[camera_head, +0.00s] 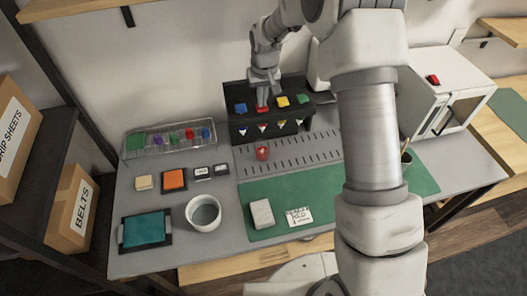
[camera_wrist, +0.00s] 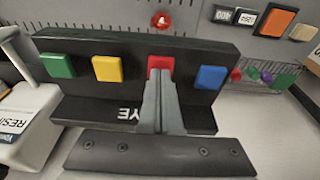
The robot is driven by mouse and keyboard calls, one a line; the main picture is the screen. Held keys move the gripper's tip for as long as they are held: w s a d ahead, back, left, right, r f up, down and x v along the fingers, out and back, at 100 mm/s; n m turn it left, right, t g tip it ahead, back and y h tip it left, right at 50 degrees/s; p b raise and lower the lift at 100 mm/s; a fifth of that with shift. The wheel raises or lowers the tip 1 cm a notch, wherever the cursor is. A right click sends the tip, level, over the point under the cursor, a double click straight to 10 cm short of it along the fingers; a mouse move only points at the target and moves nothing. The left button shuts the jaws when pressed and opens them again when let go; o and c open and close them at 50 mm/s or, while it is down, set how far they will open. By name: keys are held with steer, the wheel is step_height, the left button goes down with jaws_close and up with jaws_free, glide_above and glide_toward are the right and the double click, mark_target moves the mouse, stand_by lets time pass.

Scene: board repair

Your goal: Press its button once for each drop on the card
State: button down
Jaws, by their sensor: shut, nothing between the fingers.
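A black dispenser box (camera_head: 243,125) stands at the back of the bench with blue, red, yellow and green buttons on top. My gripper (camera_head: 263,102) is shut and empty, with its fingertips at the red button (camera_head: 262,109). In the wrist view the closed fingers (camera_wrist: 158,82) overlap the red button (camera_wrist: 160,63); whether it is pressed down I cannot tell. The blue button (camera_wrist: 210,77), yellow button (camera_wrist: 107,68) and green button (camera_wrist: 57,65) are clear of the fingers. A small white card (camera_head: 299,216) lies on the green mat; its writing is too small to read.
A wire rack (camera_head: 169,139) with coloured items, an orange pad (camera_head: 174,180), a white bowl (camera_head: 203,213) and a teal tray (camera_head: 120,234) are to the left. A white microwave-like machine (camera_head: 447,85) stands right.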

steer(key=shift+w+p+v, duration=0.25)
steer(key=shift+p+v, duration=0.5)
steer(key=shift+v, duration=0.45)
steer(key=shift+r, duration=0.2)
steer(key=p+v, duration=0.1)
steer(key=v, duration=0.2)
steer(key=w+p+v, duration=0.1)
steer(key=p+v, duration=0.1)
steer(key=shift+a+r, duration=0.15)
steer(key=shift+r, duration=0.35)
